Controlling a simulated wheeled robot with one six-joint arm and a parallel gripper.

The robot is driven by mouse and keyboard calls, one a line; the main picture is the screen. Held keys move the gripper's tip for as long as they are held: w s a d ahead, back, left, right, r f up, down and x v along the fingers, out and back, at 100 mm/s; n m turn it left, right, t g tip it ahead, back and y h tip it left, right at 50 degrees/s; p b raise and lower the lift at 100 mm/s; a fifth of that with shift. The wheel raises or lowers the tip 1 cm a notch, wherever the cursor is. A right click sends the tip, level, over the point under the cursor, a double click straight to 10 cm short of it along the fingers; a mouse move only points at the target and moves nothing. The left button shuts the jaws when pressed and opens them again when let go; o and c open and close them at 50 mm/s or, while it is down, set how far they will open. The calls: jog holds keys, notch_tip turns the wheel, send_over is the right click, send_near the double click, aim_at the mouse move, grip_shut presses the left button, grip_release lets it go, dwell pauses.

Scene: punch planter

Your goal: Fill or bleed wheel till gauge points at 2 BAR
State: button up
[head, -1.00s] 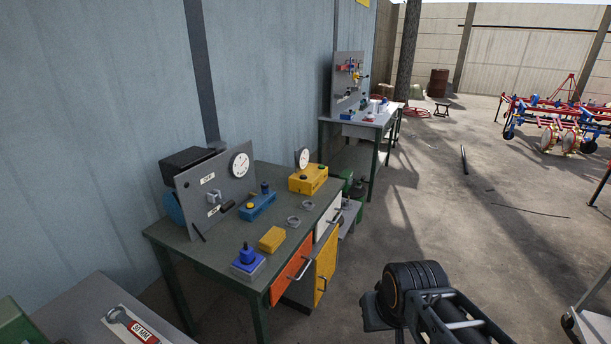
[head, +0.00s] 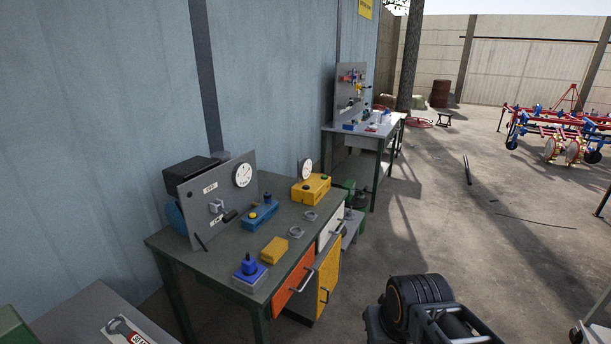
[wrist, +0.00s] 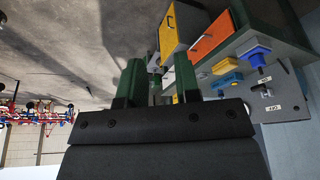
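A grey upright panel (head: 213,212) with a white round gauge (head: 242,174) stands on the dark green workbench (head: 225,262). A smaller white gauge (head: 304,168) stands at a yellow box (head: 311,190) on the same bench. Both needle readings are too small to tell. I cannot pick out which wheel is the task's wheel. My gripper shows in the wrist view (wrist: 157,78) with its two green fingers apart and nothing visible between them. That view is upside down, with the panel (wrist: 283,92) at its right. In the head view my arm is at lower right, away from the bench.
The workbench also holds a blue-topped block (head: 249,272), a yellow block (head: 274,250), a blue fixture (head: 260,215) and rings. A second bench (head: 362,133) stands behind. A red and blue farm machine (head: 560,130) stands far right. Concrete floor between is mostly clear.

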grip_shut()
dwell(1.4)
